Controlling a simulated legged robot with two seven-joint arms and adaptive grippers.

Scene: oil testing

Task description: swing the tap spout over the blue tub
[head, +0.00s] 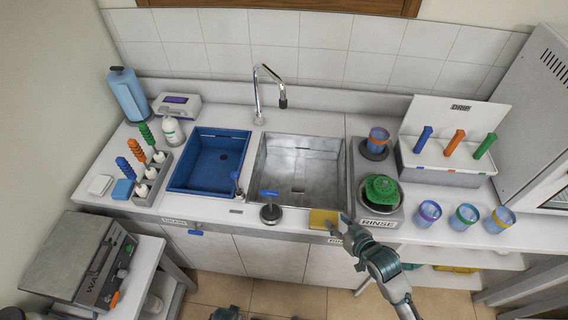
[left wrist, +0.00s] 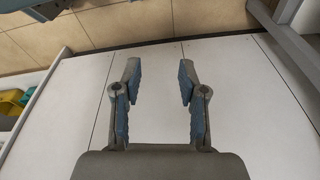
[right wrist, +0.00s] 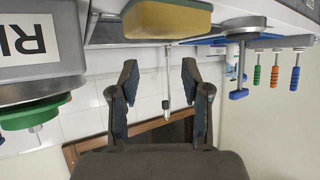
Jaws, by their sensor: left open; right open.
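The chrome tap (head: 259,92) stands behind the sinks, with its arched spout ending in a dark tip over the back of the steel basin (head: 297,165). The blue tub (head: 208,160) is left of the steel basin, and the spout is not above it. My right gripper (head: 340,224) is open and empty at the counter's front edge, by the yellow sponge, well short of the tap. The tap also shows upside down between the fingers in the right wrist view (right wrist: 167,85). My left gripper (left wrist: 157,75) is open and empty, facing white cabinet fronts and floor.
A blue-handled plunger-like item (head: 270,208) stands at the basin's front edge. The yellow sponge (head: 323,219) lies beside it. A green piece (head: 381,190) sits on the rinse stand at right, with several cups beyond. A rack with coloured handles (head: 147,183) stands left of the tub.

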